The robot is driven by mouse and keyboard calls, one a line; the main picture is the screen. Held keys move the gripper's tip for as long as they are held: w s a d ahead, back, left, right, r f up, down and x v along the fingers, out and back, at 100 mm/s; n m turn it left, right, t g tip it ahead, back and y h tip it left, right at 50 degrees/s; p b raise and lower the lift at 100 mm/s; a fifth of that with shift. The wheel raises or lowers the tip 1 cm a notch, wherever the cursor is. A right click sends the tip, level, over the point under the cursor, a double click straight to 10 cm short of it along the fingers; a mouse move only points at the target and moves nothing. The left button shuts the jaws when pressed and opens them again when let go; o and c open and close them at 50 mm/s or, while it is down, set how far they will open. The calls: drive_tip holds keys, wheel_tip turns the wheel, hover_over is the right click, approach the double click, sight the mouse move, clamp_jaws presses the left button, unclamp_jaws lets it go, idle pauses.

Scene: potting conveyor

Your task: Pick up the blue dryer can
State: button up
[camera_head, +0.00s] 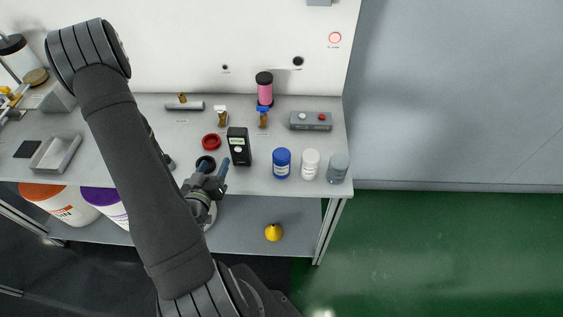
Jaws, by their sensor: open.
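The blue dryer can (282,164) stands upright near the front edge of the grey bench. It has a pale label low on its side. A white can stands just to its right, apart from it. My gripper (216,167) is open and empty at the front edge of the bench. It is to the left of the blue can, with a black handheld meter standing between and slightly behind them. The fingers have bluish tips pointing toward the bench. Nothing hides the blue can.
A white can (310,164) and a grey can (338,167) stand right of the blue can. The black meter (238,146), red ring (211,142), pink cylinder (264,90) and grey button box (311,121) are also on the bench. Bench surface behind the blue can is clear.

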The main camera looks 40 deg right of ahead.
sight(277, 167)
drive_tip(key=s+d+m+g+h, duration=0.1)
drive_tip(key=s+d+m, duration=0.1)
drive_tip(key=s+m, duration=0.1)
drive_tip(key=s+d+f+m+g+h, duration=0.1)
drive_tip(key=s+d+m+g, duration=0.1)
drive_tip(key=s+m, duration=0.1)
drive_tip(key=s+d+m+g+h, duration=0.1)
drive_tip(key=s+d+m+g, duration=0.1)
drive_tip(key=s+d+m, duration=0.1)
drive_tip(key=shift+s+f+m, duration=0.4)
drive_tip(key=shift+m, duration=0.5)
drive_tip(key=s+d+n, duration=0.1)
drive_tip(key=s+d+r+h, duration=0.1)
drive_tip(key=shift+d+n, duration=0.4)
drive_tip(key=shift+s+d+r+n+h, duration=0.3)
drive_tip(key=shift+s+d+n, duration=0.15)
drive_tip(key=shift+n, duration=0.05)
drive_tip(key=shift+d, duration=0.15)
drive_tip(key=shift+x, duration=2.3)
drive_tip(key=shift+w, duration=0.1)
drive_tip(key=c, duration=0.8)
drive_tip(key=shift+r, duration=0.2)
